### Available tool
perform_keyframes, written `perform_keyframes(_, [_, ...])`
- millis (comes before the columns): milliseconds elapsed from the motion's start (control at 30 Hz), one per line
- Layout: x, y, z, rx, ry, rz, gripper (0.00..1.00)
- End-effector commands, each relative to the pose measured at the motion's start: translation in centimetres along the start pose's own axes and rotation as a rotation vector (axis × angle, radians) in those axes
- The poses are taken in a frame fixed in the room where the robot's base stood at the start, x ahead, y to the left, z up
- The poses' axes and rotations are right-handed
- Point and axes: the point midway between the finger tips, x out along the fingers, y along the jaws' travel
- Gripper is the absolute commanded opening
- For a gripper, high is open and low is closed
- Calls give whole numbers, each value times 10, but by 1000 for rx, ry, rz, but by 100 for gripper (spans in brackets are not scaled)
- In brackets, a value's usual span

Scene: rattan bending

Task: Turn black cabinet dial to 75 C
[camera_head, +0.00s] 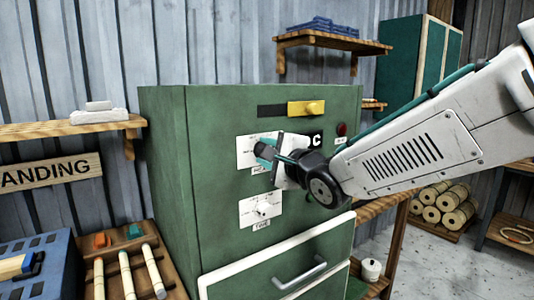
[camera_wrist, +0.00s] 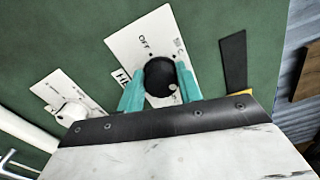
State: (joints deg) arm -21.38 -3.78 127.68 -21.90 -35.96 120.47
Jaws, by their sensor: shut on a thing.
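The black cabinet dial (camera_wrist: 160,77) sits on a white plate (camera_wrist: 131,43) marked OFF on the green cabinet (camera_head: 165,190). My gripper (camera_wrist: 160,84) has its teal fingers on both sides of the dial and is shut on it. In the wrist view a pale dot shows on the dial's lower right, between the fingers. In the head view the plate (camera_head: 245,153) is partly covered by my gripper (camera_head: 268,150), which reaches in from the right. The temperature scale is too small and too covered to read.
A white dial (camera_head: 263,209) on its own plate is just below. A drawer handle (camera_head: 300,272) sticks out lower down.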

Motion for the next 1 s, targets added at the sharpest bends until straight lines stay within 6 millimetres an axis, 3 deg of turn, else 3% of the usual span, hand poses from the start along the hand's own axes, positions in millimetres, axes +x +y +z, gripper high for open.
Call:
perform_keyframes(600, [0,3,0,45,0,6,12])
perform_keyframes(633, [0,3,0,45,0,6,38])
perform_keyframes(700, [0,2,0,45,0,5,57])
perform_keyframes(1000, [-2,0,0,45,0,2,57])
